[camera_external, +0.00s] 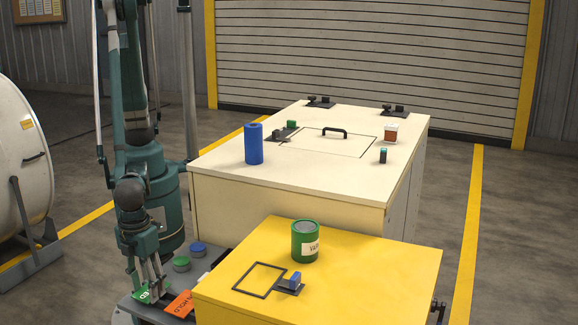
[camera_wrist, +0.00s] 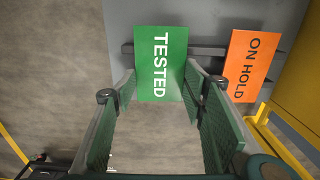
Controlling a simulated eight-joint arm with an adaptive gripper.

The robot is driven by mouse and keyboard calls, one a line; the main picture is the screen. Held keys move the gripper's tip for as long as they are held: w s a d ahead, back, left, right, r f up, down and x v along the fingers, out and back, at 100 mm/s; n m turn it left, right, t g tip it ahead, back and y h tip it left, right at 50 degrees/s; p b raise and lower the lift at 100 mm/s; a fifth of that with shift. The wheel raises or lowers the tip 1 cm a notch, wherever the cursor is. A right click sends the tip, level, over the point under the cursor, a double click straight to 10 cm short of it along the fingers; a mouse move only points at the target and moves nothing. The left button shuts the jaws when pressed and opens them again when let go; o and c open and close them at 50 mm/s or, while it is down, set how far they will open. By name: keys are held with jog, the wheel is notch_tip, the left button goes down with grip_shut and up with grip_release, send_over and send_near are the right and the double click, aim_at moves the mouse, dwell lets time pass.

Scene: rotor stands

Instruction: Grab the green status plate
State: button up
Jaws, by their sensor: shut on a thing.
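The green status plate (camera_wrist: 160,64) reads "TESTED" and sits between the fingers of my gripper (camera_wrist: 158,92) in the wrist view. My gripper is shut on the plate's near part. In the external view the green plate (camera_external: 150,292) shows at the lower left, partly hidden behind my gripper (camera_external: 152,283), which points down at it. The plate is over or at the edge of a grey shelf (camera_external: 150,310); I cannot tell whether it touches the shelf.
An orange "ON HOLD" plate (camera_wrist: 250,65) is just right of the green one. A yellow cabinet (camera_external: 360,285) stands close on the right, with a green can (camera_external: 305,242) on top. Green (camera_external: 181,264) and blue (camera_external: 197,249) round pieces are behind the plates.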

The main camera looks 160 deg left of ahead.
dwell(0.4)
jog(key=shift+w+r+p, duration=0.1)
jog(key=shift+r+p, duration=0.2)
jog(key=shift+p, duration=0.15)
notch_tip(320, 180, up, 10)
jog(key=p, duration=0.2)
jog(key=shift+f, duration=0.15)
